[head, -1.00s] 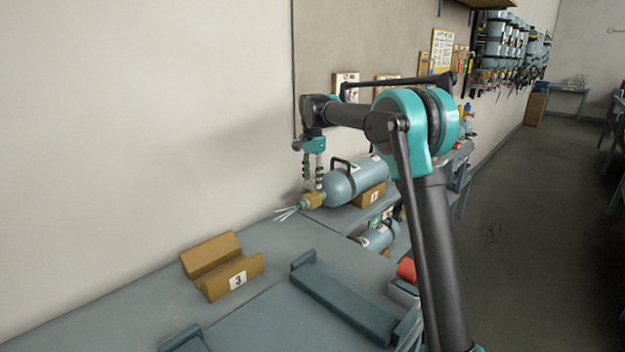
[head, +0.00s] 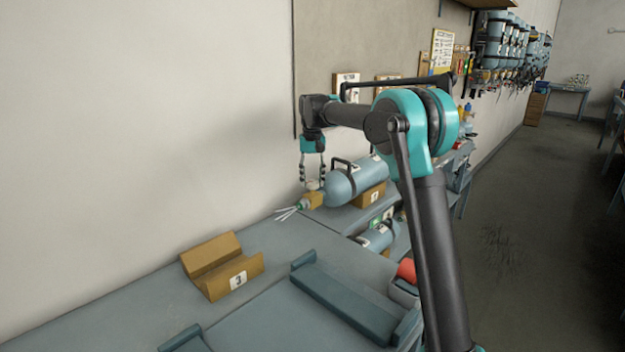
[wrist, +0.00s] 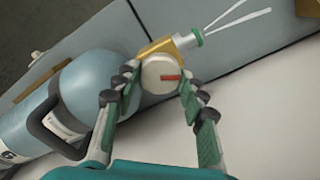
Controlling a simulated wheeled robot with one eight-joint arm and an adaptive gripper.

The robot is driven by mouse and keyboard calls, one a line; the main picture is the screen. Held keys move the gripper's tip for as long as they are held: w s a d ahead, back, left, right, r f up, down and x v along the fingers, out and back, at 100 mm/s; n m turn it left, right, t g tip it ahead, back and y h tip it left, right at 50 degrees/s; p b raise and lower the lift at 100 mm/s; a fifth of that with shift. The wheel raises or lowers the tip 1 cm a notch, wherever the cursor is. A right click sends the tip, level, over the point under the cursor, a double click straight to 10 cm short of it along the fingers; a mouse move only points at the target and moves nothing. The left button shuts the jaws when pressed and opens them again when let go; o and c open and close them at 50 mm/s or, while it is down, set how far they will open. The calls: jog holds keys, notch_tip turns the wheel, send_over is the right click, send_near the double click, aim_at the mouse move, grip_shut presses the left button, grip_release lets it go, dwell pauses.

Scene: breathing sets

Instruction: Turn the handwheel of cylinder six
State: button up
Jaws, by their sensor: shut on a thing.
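Cylinder six (head: 347,184) is a light blue cylinder with a dark carry handle, lying on its side on a wooden cradle on the bench. It also shows in the wrist view (wrist: 90,90), with a "6" on its label at the far left. Its handwheel (wrist: 159,74) is a round white knob with a red mark, on the side of a brass valve (wrist: 178,47). My gripper (wrist: 158,80) has one finger on each side of the handwheel and is shut on it. In the head view my gripper (head: 313,184) points down at the valve from above.
An empty wooden cradle marked 3 (head: 222,268) stands on the near bench, with a dark blue-grey tray (head: 345,300) to its right. Another blue cylinder (head: 378,237) lies lower, beside the bench. The wall is close behind the gripper.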

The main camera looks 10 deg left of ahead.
aim_at(312, 181)
jog(key=n, duration=0.5)
jog(key=shift+n, duration=0.3)
dwell(0.4)
jog(key=o, duration=1.2)
jog(key=shift+c, duration=0.2)
notch_tip(312, 181, up, 12)
